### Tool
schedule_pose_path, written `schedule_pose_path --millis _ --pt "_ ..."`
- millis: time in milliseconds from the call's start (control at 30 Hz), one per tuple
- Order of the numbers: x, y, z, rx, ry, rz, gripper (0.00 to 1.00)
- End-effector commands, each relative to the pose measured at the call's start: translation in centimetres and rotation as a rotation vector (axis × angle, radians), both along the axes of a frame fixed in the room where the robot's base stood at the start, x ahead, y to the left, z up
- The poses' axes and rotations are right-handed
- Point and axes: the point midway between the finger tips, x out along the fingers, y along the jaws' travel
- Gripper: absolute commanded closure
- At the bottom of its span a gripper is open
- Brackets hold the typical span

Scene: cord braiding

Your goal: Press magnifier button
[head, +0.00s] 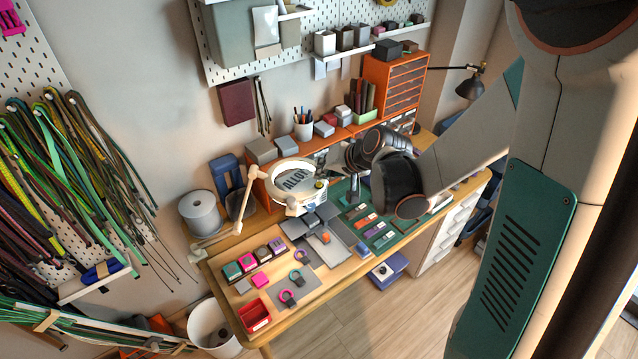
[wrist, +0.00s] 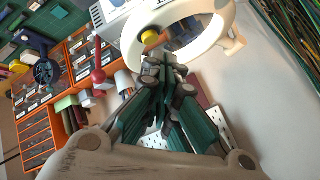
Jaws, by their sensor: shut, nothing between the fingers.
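The magnifier (head: 259,187) is a white ring on a jointed arm, above the back of the workbench in the head view. Its ring also shows in the wrist view (wrist: 209,57). A small yellow button (head: 318,184) sits on the ring's right side. It also shows in the wrist view (wrist: 150,37). My gripper (head: 353,197) points down just right of the magnifier in the head view. In the wrist view its closed fingertips (wrist: 164,62) lie just below the button in the picture. They hold nothing. I cannot tell whether they touch the ring.
The wooden workbench (head: 222,284) carries small colored blocks, a grey tray, a green mat (head: 405,222) and a red bin (head: 254,315). A white spool (head: 200,213) stands left of the magnifier. An orange drawer unit (head: 393,85) stands behind. Cords hang on the left wall.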

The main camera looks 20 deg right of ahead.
Motion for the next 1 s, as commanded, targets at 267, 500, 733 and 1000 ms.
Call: schedule_pose_path --millis 267,500,733,1000 --pt "0.0 0.0 0.0 0.0 0.0 0.0 1.0" --pt "-0.01 0.0 -0.35 0.0 0.0 0.0 1.0" --pt "-0.03 0.0 -0.92 0.0 0.0 0.0 1.0" --pt "-0.02 0.0 -0.82 0.0 0.0 0.0 1.0"
